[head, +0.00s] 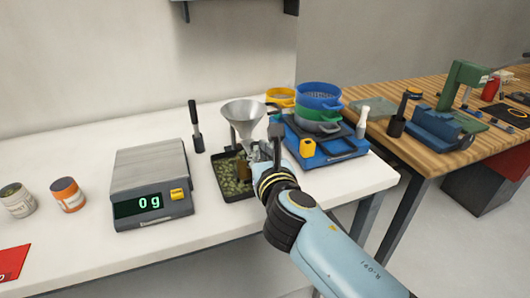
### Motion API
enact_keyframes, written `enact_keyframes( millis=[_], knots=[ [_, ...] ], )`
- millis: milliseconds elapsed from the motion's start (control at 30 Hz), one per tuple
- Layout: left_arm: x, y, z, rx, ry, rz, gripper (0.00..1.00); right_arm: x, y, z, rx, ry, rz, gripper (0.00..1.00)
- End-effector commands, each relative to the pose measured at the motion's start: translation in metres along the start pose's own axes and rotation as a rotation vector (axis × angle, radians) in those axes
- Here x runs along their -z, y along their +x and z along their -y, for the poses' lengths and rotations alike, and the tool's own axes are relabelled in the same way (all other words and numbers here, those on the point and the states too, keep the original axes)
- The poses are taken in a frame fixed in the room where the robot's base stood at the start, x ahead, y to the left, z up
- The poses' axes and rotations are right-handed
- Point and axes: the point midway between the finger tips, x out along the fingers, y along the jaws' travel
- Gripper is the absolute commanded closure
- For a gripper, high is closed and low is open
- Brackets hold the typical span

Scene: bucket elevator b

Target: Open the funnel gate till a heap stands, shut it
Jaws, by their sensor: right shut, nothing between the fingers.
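A grey metal funnel (243,113) stands on a stand over a dark tray (222,187). Greenish-brown grains (231,172) lie in the tray; my arm hides its right part, so I cannot tell the full shape of the pile. My right gripper (258,150) is shut with nothing in it, close to the funnel's lower spout. My own wrist covers much of the spout. The gate itself is not clear, and I cannot tell whether it is open or shut. My left gripper is not in view.
A scale (150,180) reading 0 g stands left of the tray. Two jars (67,194) and a red item (13,262) lie further left. Stacked coloured sieves (318,95) on a blue device (327,152) stand to the right. A wooden bench (440,148) lies beyond.

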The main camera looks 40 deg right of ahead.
Motion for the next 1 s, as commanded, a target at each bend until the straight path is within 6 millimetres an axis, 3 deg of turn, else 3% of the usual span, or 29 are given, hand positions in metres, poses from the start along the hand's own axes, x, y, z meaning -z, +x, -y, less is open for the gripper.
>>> enact_keyframes(
  millis=[333,600,1000],
  knots=[
    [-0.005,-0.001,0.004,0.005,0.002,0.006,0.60,-0.001,0.001,0.000,0.000,0.000,0.000,1.00],
    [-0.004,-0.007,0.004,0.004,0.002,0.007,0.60,-0.006,0.027,-0.004,0.000,-0.001,0.000,1.00],
    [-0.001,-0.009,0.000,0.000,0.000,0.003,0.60,-0.007,0.027,-0.001,0.000,-0.001,0.000,1.00]
  ],
)
